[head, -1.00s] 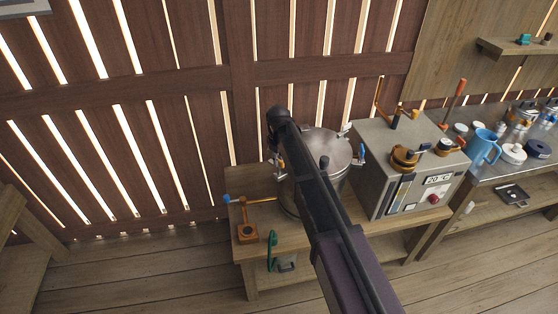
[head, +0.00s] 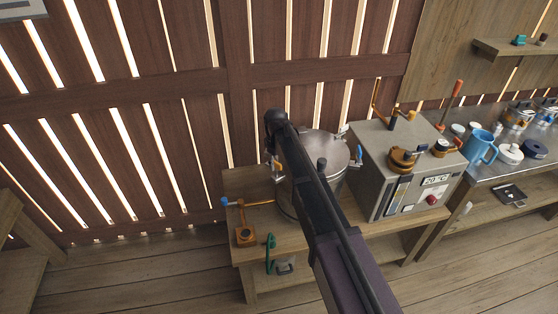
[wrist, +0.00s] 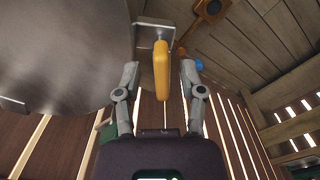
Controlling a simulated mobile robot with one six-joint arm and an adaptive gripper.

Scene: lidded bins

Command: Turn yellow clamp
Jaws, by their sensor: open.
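The yellow clamp (wrist: 161,70) stands out from a metal bracket on the side of the steel lidded pot (wrist: 60,50) in the wrist view. My gripper (wrist: 160,72) is open, with one finger on each side of the clamp and a visible gap to both. In the head view the pot (head: 335,146) stands on a wooden bench, partly hidden behind my arm. My gripper is at the pot's left side there, too small and covered to make out clearly.
An orange lever with a blue knob (head: 258,203) stands left of the pot. A grey control box (head: 400,165) with orange handles is on the right. A blue mug (head: 481,148) sits on the metal table.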

